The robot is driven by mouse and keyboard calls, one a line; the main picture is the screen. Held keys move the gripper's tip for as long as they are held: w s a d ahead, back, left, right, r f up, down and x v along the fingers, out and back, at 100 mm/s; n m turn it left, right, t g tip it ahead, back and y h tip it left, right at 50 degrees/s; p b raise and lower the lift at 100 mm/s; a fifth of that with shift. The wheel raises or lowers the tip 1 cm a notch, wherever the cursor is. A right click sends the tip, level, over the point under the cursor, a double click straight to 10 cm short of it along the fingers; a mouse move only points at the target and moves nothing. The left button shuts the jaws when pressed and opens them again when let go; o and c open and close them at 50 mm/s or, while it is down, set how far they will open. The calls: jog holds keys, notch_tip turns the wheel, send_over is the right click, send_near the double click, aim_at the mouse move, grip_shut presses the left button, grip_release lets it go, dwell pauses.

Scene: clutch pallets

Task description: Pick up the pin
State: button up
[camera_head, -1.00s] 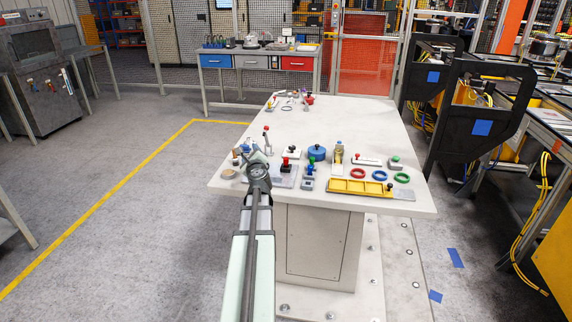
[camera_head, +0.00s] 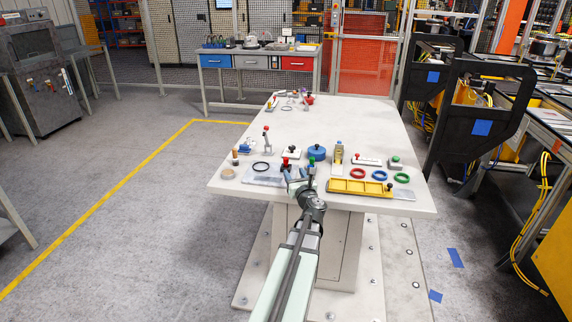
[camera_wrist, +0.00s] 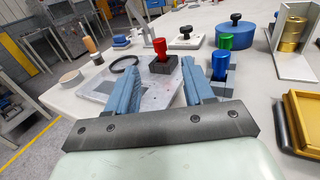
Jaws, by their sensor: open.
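Several knob-topped pins stand near the front edge of the white table; I cannot tell which one is meant. A red pin (camera_wrist: 159,47) stands upright in a black block (camera_wrist: 163,65). It also shows in the head view (camera_head: 285,160). To its right are a blue pin (camera_wrist: 219,66) in a grey block and a green pin (camera_wrist: 225,41) behind it. My gripper (camera_wrist: 161,78) is open and empty. In the wrist view the red pin lies ahead, between the two finger lines, and the blue pin is just outside the right finger. In the head view my gripper hides the blue pin.
A blue round box (camera_wrist: 234,36), a brass cylinder (camera_wrist: 292,34) and a yellow tray (camera_head: 360,188) stand to the right. The table middle (camera_head: 330,125) is mostly free.

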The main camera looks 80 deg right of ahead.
aim_at(287, 160)
jog(key=x, duration=1.1)
jog(key=shift+w+d, duration=0.15)
jog(key=shift+d, duration=0.15)
jog(key=shift+c, duration=0.2)
grip_shut()
jog(key=shift+r, duration=0.1)
